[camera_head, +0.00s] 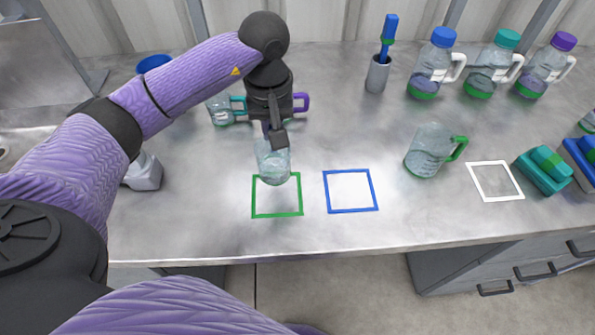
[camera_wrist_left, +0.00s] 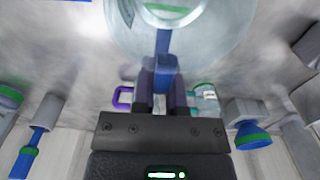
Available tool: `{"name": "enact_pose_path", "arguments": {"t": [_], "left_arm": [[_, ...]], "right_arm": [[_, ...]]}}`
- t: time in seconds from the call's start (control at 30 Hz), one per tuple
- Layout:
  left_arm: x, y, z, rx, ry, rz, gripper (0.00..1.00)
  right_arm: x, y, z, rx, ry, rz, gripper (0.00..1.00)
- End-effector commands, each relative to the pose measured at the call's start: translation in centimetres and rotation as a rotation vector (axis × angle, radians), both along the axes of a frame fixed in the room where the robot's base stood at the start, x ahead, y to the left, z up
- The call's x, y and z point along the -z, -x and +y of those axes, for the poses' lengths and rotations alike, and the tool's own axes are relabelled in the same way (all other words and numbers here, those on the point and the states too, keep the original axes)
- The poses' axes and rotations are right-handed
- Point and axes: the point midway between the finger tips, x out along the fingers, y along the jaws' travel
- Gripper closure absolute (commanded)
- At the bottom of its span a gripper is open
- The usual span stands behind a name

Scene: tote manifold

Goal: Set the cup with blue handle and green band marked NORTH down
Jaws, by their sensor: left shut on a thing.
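My left gripper (camera_head: 275,138) is shut on the blue handle (camera_wrist_left: 163,45) of a clear cup (camera_head: 273,163). The cup hangs upright or nearly so at the far edge of the green square outline (camera_head: 277,215), overlapping it in the head view. I cannot tell whether its base touches the table. A green band (camera_wrist_left: 165,8) shows on the cup in the left wrist view. No NORTH marking is legible. The gripper hides most of the handle in the head view. My right gripper is in neither view.
A blue square outline (camera_head: 350,211) and a white one (camera_head: 496,199) lie to the right. A green-handled cup (camera_head: 427,152) stands between them. Behind my gripper are a teal-handled cup (camera_head: 221,111) and a purple handle (camera_head: 302,102). Several bottles (camera_head: 433,65) and a brush holder (camera_head: 377,75) stand behind.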

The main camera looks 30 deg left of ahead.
Motion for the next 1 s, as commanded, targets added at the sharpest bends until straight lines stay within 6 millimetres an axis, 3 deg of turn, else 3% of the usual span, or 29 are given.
{"name": "enact_pose_path", "arguments": {"t": [0.03,0.4,0.73,0.77,0.9,1.0], "left_arm": [[1.5,0.1,-0.1,-0.001,0.002,0.006,1.0],[7.1,0.0,-0.1,0.002,0.001,0.002,1.0],[7.3,0.0,0.0,0.002,0.0,-0.001,1.0],[7.3,0.0,-0.1,0.002,0.0,-0.001,0.82],[7.2,0.0,-0.1,0.002,0.0,-0.001,0.53],[7.2,0.0,-0.1,0.002,0.0,-0.001,0.49]], "right_arm": [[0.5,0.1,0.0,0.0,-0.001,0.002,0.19],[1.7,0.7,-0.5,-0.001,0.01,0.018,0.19],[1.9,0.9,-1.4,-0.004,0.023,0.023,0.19],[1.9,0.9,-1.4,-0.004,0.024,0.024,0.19],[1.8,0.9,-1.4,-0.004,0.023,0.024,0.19],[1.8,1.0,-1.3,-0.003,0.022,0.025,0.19]]}}
